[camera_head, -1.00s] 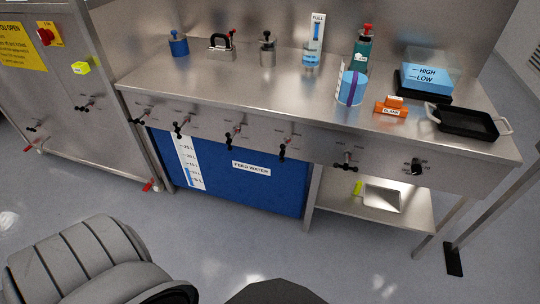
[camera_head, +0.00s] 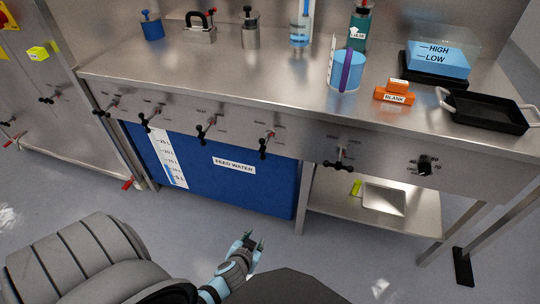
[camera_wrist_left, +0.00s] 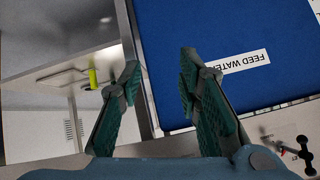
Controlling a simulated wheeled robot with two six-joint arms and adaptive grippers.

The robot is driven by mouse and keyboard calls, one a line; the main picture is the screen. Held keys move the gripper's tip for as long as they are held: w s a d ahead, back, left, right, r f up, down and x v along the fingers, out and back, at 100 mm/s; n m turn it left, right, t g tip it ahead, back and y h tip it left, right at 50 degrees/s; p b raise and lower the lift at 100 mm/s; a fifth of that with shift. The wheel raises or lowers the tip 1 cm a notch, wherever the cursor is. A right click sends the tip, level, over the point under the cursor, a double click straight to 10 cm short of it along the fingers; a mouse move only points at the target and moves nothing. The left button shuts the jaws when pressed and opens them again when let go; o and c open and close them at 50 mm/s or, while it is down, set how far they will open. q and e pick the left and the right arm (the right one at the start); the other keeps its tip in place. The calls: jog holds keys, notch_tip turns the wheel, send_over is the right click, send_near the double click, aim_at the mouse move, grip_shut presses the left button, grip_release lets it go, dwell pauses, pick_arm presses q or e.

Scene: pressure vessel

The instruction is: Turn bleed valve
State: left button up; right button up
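Several black-handled valves run along the bench's front panel in the head view, at far left (camera_head: 105,108), left (camera_head: 146,118), middle (camera_head: 204,130), right of middle (camera_head: 265,142) and right (camera_head: 339,160). Their small labels are too blurred to read, so I cannot tell which is the bleed valve. My left gripper (camera_head: 250,240) is low in front of the bench, below the panel, touching nothing. In the left wrist view its fingers (camera_wrist_left: 160,62) are apart and empty. One black valve handle (camera_wrist_left: 300,150) shows there at the lower right. My right gripper is not in view.
A blue feed water tank (camera_head: 230,185) stands under the bench, beside a lower shelf (camera_head: 410,222). A black knob (camera_head: 425,166) sits at the panel's right. A black tray (camera_head: 488,110) and orange block (camera_head: 394,96) lie on top. Floor in front is free.

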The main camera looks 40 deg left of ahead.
pick_arm(q)
jog(key=w+a+r+n+t+y+b, duration=0.25)
jog(key=w+r+t, duration=0.2)
jog(key=r, duration=0.25)
jog(key=n+t+y+b, duration=0.2)
jog(key=b, duration=0.1)
send_near(262, 146)
jog(key=shift+n+y, duration=0.25)
jog(key=shift+y, duration=0.1)
jog(key=x, duration=1)
jog(key=shift+w+d+f, duration=0.1)
jog(key=shift+w+f, duration=0.05)
jog(key=shift+w+b, duration=0.25)
jog(key=shift+b, duration=0.05)
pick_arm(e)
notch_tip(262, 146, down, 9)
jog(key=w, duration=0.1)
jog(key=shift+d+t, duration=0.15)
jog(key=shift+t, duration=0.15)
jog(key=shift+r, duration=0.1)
pick_arm(q)
grip_shut()
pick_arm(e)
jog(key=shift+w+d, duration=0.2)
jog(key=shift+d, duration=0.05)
